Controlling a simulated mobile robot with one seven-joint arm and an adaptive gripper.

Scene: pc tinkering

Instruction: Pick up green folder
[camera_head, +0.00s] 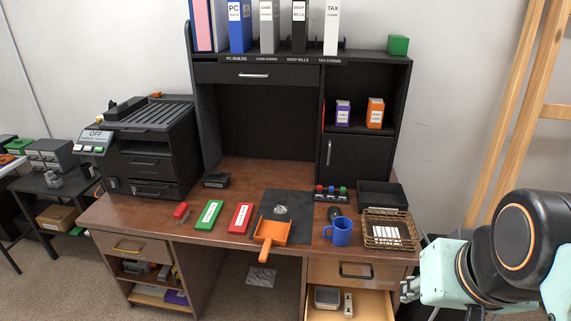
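A green folder (218,210) with a white label lies flat on the brown desktop, left of the middle. A red folder (248,211) of similar shape lies just to its right, with a small gap between them. My gripper (406,290) is at the lower right, beside the desk's right front corner, well away from the green folder. Only a small part of the gripper shows, so I cannot tell whether it is open or shut.
An orange dustpan (270,232) on a black mat (297,205), a blue mug (341,232) and a wire basket (390,241) stand to the right. A lower right drawer (375,306) is open. A black printer (152,145) stands at the left.

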